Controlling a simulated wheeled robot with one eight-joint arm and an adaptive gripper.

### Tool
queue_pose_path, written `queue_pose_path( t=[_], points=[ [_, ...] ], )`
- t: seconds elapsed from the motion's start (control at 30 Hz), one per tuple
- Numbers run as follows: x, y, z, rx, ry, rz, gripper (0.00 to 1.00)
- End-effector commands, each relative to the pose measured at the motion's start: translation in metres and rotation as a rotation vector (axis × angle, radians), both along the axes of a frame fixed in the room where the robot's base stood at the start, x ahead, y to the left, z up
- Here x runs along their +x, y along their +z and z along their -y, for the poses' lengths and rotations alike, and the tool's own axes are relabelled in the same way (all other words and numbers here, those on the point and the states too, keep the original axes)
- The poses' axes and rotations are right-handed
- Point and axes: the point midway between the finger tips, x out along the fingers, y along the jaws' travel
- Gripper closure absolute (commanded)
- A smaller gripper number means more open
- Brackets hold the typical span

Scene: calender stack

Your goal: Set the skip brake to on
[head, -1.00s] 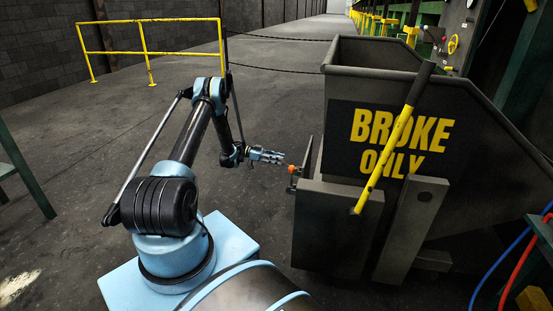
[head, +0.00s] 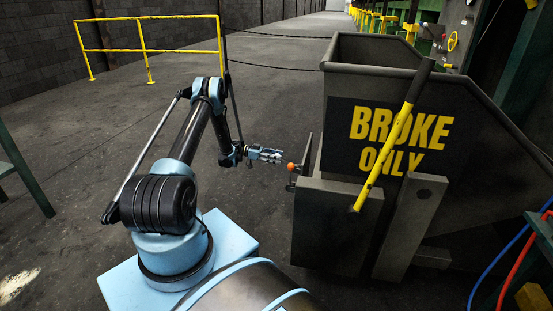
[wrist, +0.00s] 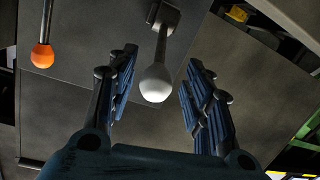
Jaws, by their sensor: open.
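The skip is a dark grey steel hopper (head: 460,215) marked BROKE ONLY. A lever with an orange ball knob (head: 291,167) shows at its left side in the head view. In the wrist view this orange knob (wrist: 42,56) hangs at the upper left, outside my fingers. A second lever with a pale grey-white knob (wrist: 155,84) is in the wrist view, lined up between my fingers. I cannot tell whether it is between the tips or beyond them. My gripper (head: 279,157) is open and empty, pointing at the skip's left side. No brake marking is readable.
A yellow and black bar (head: 384,160) leans across the skip's front face. A yellow railing (head: 150,52) stands at the back left. Blue and red hoses (head: 515,262) hang at the lower right. The floor left of the skip is clear.

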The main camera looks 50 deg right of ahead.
Motion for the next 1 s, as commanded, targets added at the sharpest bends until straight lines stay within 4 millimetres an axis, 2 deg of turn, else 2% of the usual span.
queue_pose_path(
  t=[0.13, 0.27, 0.7, 1.0],
  points=[
    [0.005, 0.001, -0.004, 0.000, 0.000, 0.000, 0.54],
    [0.018, 0.003, -0.012, 0.000, 0.001, -0.001, 0.54],
    [0.084, 0.011, -0.056, 0.000, 0.002, -0.001, 0.54],
    [0.101, 0.014, -0.067, -0.001, 0.001, -0.001, 0.54]
  ],
)
